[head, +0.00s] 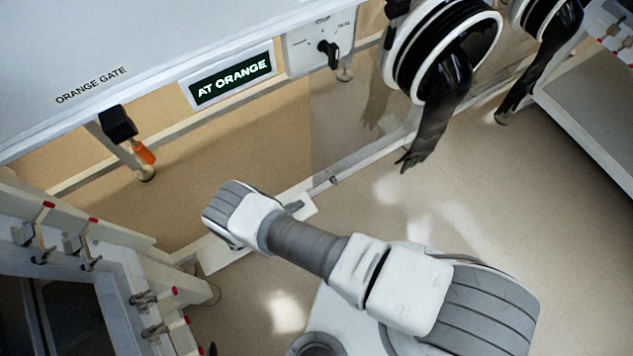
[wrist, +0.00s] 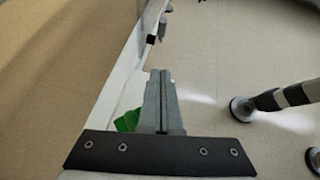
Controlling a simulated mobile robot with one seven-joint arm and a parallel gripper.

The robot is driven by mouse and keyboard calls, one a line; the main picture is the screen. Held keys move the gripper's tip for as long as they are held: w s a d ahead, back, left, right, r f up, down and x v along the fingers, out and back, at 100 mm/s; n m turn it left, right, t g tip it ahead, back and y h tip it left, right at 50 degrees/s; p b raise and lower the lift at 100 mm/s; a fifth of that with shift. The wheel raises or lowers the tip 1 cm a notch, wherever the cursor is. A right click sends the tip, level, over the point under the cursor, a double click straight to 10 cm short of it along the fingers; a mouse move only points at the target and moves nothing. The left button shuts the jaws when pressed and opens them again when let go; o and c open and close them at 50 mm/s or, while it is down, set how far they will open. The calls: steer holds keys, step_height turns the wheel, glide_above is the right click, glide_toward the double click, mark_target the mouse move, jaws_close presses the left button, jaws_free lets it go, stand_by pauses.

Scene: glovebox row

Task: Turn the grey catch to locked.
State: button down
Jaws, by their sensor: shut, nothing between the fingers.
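My gripper (wrist: 160,100) is shut and empty in the wrist view, its two grey fingers pressed together. It points along a white floor-level rail (wrist: 122,85) and touches nothing that I can make out. I cannot pick out the grey catch with certainty in either view. A small dark fitting (wrist: 151,39) sits on the rail beyond the fingertips in the wrist view. A small grey fitting (head: 333,180) on the rail shows in the head view, too small to read its position. In the head view my arm's wrist hides part of the rail.
An "AT ORANGE" sign (head: 232,79) and a black selector knob (head: 328,52) are on the white cabinet. Black gloves (head: 440,95) droop at the upper right. Red-tipped clamps (head: 85,243) line the left unit. Open floor lies right.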

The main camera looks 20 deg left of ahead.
mark_target(335, 182)
steer(key=w+r+b+x, duration=0.1)
steer(key=r+b+x, duration=0.1)
steer(key=x, duration=1)
steer(key=shift+w+d+b, duration=0.35)
steer(key=shift+d, duration=0.2)
steer(key=shift+r+p, duration=0.2)
steer(key=shift+p, duration=0.1)
